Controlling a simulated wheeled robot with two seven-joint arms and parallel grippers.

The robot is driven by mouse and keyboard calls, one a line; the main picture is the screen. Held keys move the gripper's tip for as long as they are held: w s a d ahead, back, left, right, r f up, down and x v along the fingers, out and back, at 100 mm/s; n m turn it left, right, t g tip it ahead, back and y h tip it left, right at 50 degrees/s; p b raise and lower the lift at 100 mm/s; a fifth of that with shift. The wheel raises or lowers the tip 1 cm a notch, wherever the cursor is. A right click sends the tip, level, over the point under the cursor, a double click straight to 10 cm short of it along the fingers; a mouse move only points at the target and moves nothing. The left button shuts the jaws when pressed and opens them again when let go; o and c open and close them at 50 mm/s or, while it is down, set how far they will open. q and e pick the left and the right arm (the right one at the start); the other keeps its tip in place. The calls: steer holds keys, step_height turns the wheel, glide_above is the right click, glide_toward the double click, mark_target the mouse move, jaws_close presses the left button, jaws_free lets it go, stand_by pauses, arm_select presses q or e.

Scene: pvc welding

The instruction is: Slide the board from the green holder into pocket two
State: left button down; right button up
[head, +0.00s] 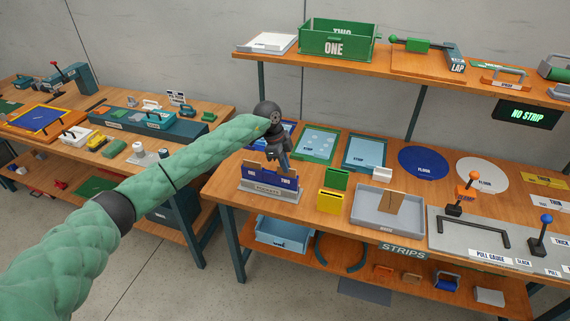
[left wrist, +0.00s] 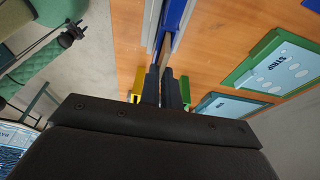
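The pocket fixture (head: 270,193) stands at the front left of the middle bench, with blue pockets marked ONE and TWO. My left gripper (head: 284,166) is above pocket TWO (head: 287,183), pointing down. Its fingers (left wrist: 163,88) look closed on a thin brown board (left wrist: 167,50), which shows edge-on beside the blue pocket wall (left wrist: 178,14). The board's lower part is hidden, so its depth in the pocket cannot be told. The green holder (head: 337,179) stands to the right and shows no board. My right gripper is not in view.
A yellow holder (head: 329,203) stands in front of the green one. A grey tray (head: 366,210) with brown boards lies further right. Flat strip trays (head: 318,143) lie behind the fixture. The bench's front edge is close to the fixture.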

arm_select(q)
steer(key=shift+f, duration=0.2)
steer(key=c, duration=1.5)
jaws_free()
steer(key=shift+c, duration=0.2)
steer(key=shift+r, duration=0.15)
steer(key=shift+w+a+r+b, duration=0.1)
steer(key=shift+a+r+b, duration=0.05)
steer(key=shift+r+b, duration=0.25)
steer(key=b+v, duration=0.2)
steer(key=v, duration=0.3)
steer(key=shift+a+r, duration=0.1)
steer(key=shift+r, duration=0.15)
steer(key=shift+a+r, duration=0.15)
steer(key=shift+r, duration=0.4)
